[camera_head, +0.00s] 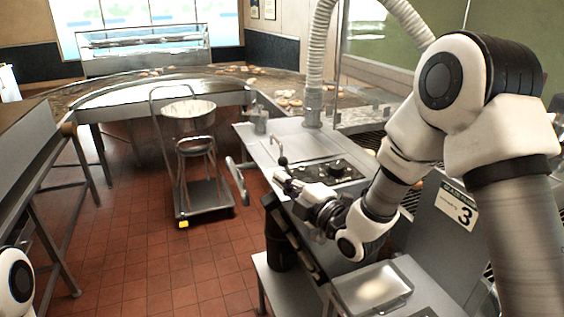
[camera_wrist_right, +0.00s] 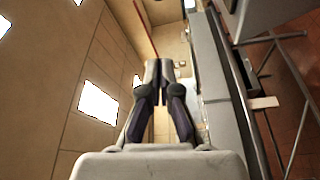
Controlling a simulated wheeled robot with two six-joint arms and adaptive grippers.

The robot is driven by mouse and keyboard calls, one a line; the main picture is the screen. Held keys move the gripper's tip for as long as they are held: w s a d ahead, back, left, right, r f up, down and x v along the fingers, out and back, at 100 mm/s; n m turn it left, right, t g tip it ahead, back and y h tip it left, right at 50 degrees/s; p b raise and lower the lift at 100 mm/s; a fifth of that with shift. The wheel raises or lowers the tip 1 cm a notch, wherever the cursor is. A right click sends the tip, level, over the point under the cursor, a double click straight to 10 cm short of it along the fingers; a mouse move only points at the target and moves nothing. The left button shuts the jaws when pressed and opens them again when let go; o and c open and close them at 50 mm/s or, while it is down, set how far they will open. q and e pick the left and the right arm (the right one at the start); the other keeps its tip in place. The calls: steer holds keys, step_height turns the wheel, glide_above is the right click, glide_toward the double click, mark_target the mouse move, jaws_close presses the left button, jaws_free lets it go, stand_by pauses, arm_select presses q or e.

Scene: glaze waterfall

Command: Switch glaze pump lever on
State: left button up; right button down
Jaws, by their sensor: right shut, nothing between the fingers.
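The glaze machine's metal top (camera_head: 262,148) carries a black control panel (camera_head: 318,172) with a round dark knob (camera_head: 337,168). A thin lever with a small dark ball (camera_head: 283,160) stands at the panel's left edge. I take it to be the pump lever; its on or off position cannot be told. My right gripper (camera_head: 281,178) is shut and empty, right at the lever, partly covering its lower part. Whether they touch cannot be told. In the right wrist view the closed fingers (camera_wrist_right: 158,70) point away with nothing between them. My left gripper is out of view.
A trolley with a metal bowl (camera_head: 188,108) stands on the red tile floor left of the machine. A ribbed white hose (camera_head: 314,65) rises behind the panel. A conveyor with several doughnuts (camera_head: 290,99) curves behind. A metal tray (camera_head: 372,288) lies at the front right.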

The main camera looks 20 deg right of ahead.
mark_target(284, 167)
steer(key=w+p, duration=0.1)
steer(key=w, duration=0.1)
steer(key=w+d+p, duration=0.1)
steer(key=w, duration=0.1)
steer(key=w+p, duration=0.1)
steer(key=w, duration=0.1)
steer(key=shift+d+f, duration=0.1)
steer(key=shift+d, duration=0.15)
steer(key=shift+w+d+f, duration=0.2)
steer(key=shift+d, duration=0.15)
steer(key=shift+a, duration=0.3)
steer(key=shift+d, duration=0.3)
steer(key=shift+r+m+b, duration=0.1)
steer(key=shift+m+b, duration=0.3)
